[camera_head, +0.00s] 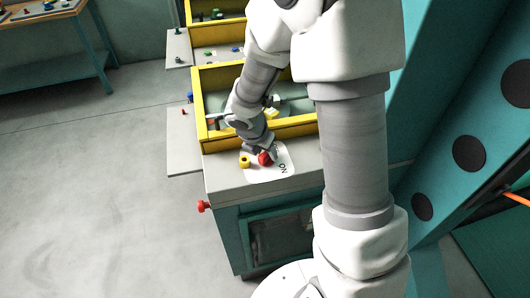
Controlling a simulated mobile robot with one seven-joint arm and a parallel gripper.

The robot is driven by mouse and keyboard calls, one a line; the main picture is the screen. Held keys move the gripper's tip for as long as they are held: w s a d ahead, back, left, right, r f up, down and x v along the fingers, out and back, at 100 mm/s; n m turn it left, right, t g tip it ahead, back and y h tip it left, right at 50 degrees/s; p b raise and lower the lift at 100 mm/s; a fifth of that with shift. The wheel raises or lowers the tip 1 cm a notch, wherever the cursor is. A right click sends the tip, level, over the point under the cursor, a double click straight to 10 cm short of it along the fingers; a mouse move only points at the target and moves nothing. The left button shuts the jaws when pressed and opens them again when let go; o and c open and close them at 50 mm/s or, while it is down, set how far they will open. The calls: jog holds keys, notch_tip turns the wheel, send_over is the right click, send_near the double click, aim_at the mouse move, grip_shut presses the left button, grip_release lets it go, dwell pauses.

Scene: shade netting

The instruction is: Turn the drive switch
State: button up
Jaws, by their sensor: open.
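A white plate (279,168) with rounded corners lies on the grey top near the front edge of the bench, with dark "ON" lettering at its right side. A red knob (265,159) sits on it; I take it for the drive switch.
A yellow-framed bin (203,118) stands right behind the plate, with a second yellow frame (187,10) farther back. A red knob (204,206) sticks out from the bench's front left corner. A teal panel wall (455,110) closes the right. Floor (95,185) is free at left.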

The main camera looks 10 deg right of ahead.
jog(key=shift+f, duration=0.1)
grip_shut()
jog(key=shift+m, duration=0.4)
jog(key=m, duration=0.2)
jog(key=m+g, duration=0.1)
jog(key=m, duration=0.1)
jog(key=shift+w+a+g+h, duration=0.1)
jog(key=shift+w+g+h, duration=0.05)
jog(key=shift+g+h, duration=0.2)
jog(key=m+g, duration=0.1)
jog(key=m, duration=0.3)
jog(key=shift+w+m+g+h+p, duration=0.15)
jog(key=shift+m+g+h+p, duration=0.15)
jog(key=shift+g+h+p, duration=0.05)
jog(key=m, duration=0.2)
jog(key=m+g, duration=0.1)
jog(key=m, duration=0.1)
jog(key=shift+w+g, duration=0.1)
jog(key=shift+g, duration=0.2)
jog(key=shift+m+g+y, duration=0.6)
jog(key=shift+m+g, duration=0.1)
jog(key=shift+m, duration=1.5)
